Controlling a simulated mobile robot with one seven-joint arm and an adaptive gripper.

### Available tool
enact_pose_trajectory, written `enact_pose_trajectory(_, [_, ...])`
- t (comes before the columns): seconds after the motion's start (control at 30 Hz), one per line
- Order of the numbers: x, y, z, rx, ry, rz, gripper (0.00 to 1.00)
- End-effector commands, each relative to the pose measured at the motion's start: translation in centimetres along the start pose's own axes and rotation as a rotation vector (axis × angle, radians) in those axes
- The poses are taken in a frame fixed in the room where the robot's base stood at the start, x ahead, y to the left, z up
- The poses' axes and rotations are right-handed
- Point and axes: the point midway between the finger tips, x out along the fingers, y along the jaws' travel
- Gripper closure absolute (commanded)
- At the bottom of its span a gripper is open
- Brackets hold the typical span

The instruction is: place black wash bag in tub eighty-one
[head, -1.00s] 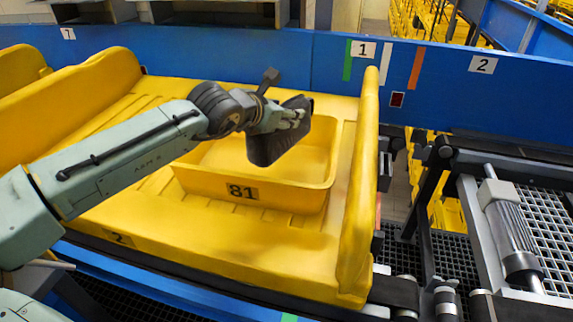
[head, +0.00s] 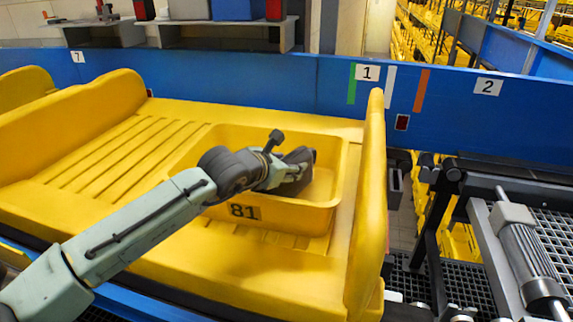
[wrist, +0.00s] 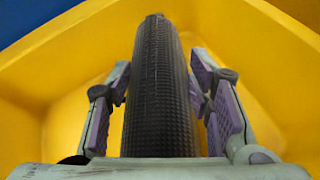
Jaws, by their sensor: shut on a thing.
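The yellow tub marked 81 (head: 285,217) sits on a larger yellow tray (head: 110,150). My gripper (head: 292,178) is over the tub's right part, with its end low inside the opening as seen in the head view. It is shut on the black wash bag (head: 303,158), which is mostly hidden behind the fingers there. In the wrist view the bag (wrist: 158,90) is a dark, textured upright shape between the two purple-padded fingers, with yellow tub walls around it. Whether the bag touches the tub floor cannot be told.
The tray's raised right side (head: 372,200) stands close to the tub. A blue wall (head: 240,70) with number labels runs behind. Conveyor rollers and a grey cylinder (head: 520,250) are at the right.

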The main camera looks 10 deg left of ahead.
Motion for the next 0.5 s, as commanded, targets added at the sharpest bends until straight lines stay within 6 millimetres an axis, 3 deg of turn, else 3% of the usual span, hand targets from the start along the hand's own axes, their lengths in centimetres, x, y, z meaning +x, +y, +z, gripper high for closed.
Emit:
enact_pose_trajectory(0.13, [0.12,-0.05,-0.18,0.000,-0.003,0.000,1.00])
enact_pose_trajectory(0.17, [0.14,-0.06,-0.26,0.000,0.000,0.000,0.52])
enact_pose_trajectory(0.5, [0.13,-0.05,-0.24,0.000,0.000,0.000,0.33])
